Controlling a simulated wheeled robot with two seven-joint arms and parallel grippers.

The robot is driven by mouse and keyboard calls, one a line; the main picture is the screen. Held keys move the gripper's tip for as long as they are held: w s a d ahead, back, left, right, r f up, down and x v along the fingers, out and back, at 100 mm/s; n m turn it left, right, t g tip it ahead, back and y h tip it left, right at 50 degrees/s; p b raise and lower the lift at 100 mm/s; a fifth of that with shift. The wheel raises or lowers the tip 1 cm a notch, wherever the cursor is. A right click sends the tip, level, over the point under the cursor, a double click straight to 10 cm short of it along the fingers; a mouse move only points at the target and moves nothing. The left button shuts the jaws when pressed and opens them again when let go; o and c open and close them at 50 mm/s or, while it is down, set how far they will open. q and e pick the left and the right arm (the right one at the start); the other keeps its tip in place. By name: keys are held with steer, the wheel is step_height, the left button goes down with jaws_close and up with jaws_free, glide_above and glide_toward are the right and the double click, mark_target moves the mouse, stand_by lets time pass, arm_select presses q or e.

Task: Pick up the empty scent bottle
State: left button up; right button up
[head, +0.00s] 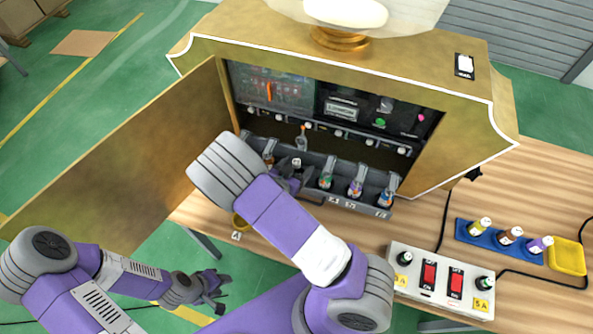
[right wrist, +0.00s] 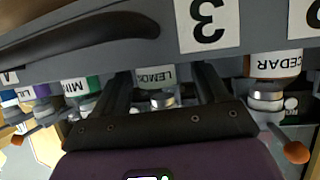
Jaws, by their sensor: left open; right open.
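Scent bottles stand in a grey rack inside the open golden machine. In the head view these include bottles with a green label (head: 326,181), a purple label (head: 356,188) and a blue label (head: 386,197). My right gripper (head: 297,180) is open at the rack, partly hidden by my arm. I cannot tell which bottle is empty. My left gripper (head: 217,297) is open and empty, low at the left.
The machine's door (head: 120,160) stands open at the left. A control box (head: 440,281) with red switches sits on the wooden table. A blue tray (head: 463,233) with small bottles and a yellow dish (head: 567,257) are at the right. Black cables cross the table.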

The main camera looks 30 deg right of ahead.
steer(key=c, duration=1.1)
steer(key=shift+r, duration=0.1)
